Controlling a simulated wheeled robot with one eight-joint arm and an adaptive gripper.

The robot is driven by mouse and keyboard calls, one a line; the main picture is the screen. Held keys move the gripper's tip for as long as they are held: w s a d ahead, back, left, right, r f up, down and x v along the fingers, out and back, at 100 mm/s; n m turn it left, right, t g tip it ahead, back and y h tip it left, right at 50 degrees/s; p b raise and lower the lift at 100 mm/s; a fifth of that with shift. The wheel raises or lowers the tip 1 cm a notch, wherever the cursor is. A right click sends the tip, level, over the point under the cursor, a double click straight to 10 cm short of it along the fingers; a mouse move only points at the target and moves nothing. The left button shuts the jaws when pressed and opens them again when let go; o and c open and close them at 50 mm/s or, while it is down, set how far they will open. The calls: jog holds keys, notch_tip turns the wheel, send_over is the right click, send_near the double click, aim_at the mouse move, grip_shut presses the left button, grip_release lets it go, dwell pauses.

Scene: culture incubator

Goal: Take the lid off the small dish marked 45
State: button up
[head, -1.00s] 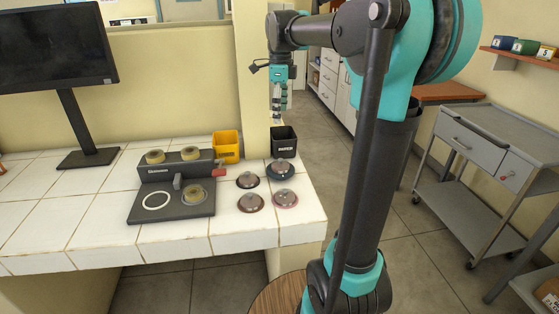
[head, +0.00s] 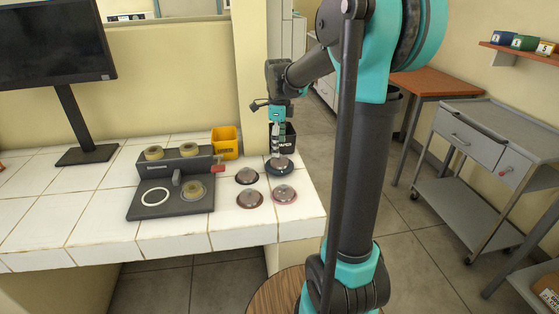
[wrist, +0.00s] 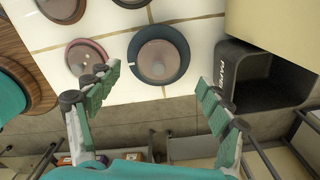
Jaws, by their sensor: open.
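Several small lidded dishes stand at the right end of the tiled bench: a dark blue-rimmed dish (head: 287,171) at the back right, a dark-rimmed dish (head: 247,176), a reddish-brown-rimmed dish (head: 250,199) and a pink-rimmed dish (head: 284,195). No number is readable on any of them, so I cannot tell which is marked 45. My gripper (head: 275,152) points down above the blue-rimmed dish. In the wrist view my gripper (wrist: 155,84) is open and empty, with the blue-rimmed dish (wrist: 158,55) beyond and between its fingers. The pink-rimmed dish (wrist: 86,58) is to its left.
A black bin marked PAPER (wrist: 250,72) stands close to the right finger. A yellow bin (head: 225,143) is behind the dishes. A dark grey device (head: 175,201) with round pieces stands left of them, and a monitor (head: 55,45) further left. The bench's front edge is near.

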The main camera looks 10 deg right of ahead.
aim_at(279, 158)
jog(key=shift+s+f, duration=0.1)
jog(key=shift+f, duration=1.75)
jog(key=c, duration=1)
